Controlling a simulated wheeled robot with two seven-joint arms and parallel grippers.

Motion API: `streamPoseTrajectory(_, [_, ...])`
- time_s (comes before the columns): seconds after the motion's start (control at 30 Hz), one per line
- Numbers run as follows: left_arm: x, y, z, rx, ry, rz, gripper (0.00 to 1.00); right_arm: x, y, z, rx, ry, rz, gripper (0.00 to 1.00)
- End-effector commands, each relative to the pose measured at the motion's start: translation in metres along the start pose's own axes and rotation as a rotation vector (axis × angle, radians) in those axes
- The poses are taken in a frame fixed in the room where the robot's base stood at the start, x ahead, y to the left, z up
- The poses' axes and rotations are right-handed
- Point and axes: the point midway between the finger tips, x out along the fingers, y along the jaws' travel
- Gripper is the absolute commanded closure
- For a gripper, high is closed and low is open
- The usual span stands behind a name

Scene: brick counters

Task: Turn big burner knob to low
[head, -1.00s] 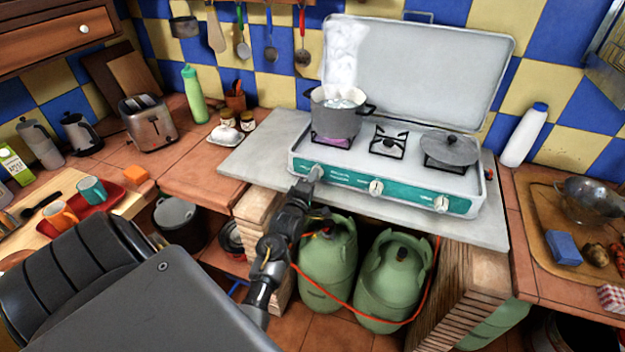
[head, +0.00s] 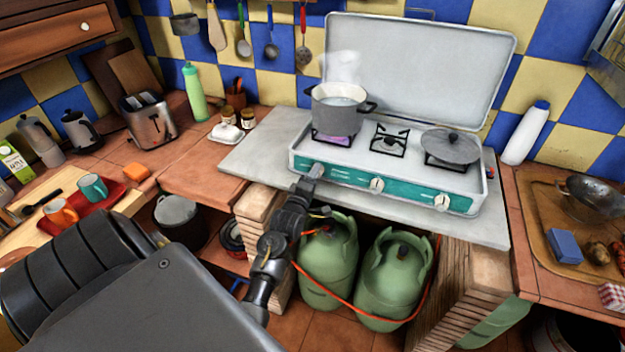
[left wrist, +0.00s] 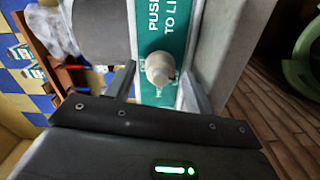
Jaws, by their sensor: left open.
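The camping stove (head: 460,190) has a teal front panel with several pale knobs. The left knob (head: 317,170) sits below the left burner, where a grey pot (head: 338,118) of water stands over a purplish glow. My left gripper (head: 309,180) is at this knob and partly covers it. In the left wrist view the knob (left wrist: 160,68) lies between the two open fingers of the gripper (left wrist: 160,85), with gaps visible on both sides. The knob's marking is too small to read. My right gripper is not in view.
A lidded pan (head: 451,148) covers the right burner, and the middle burner (head: 390,140) is bare. The stove lid (head: 420,65) stands open behind. Green gas bottles (head: 395,280) with an orange hose (head: 350,308) stand below the counter, near my left arm.

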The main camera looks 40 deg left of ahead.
Motion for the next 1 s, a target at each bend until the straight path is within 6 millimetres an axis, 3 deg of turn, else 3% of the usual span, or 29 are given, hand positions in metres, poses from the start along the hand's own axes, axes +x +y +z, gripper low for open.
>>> streamPoseTrajectory(0.73, [-0.002, -0.006, 0.001, 1.185, 0.000, 0.003, 0.45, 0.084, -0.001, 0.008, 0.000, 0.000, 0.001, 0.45])
streamPoseTrajectory(1.0, [-0.064, -0.003, 0.000, 1.166, -0.002, -0.001, 0.45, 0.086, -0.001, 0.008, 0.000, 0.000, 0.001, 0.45])
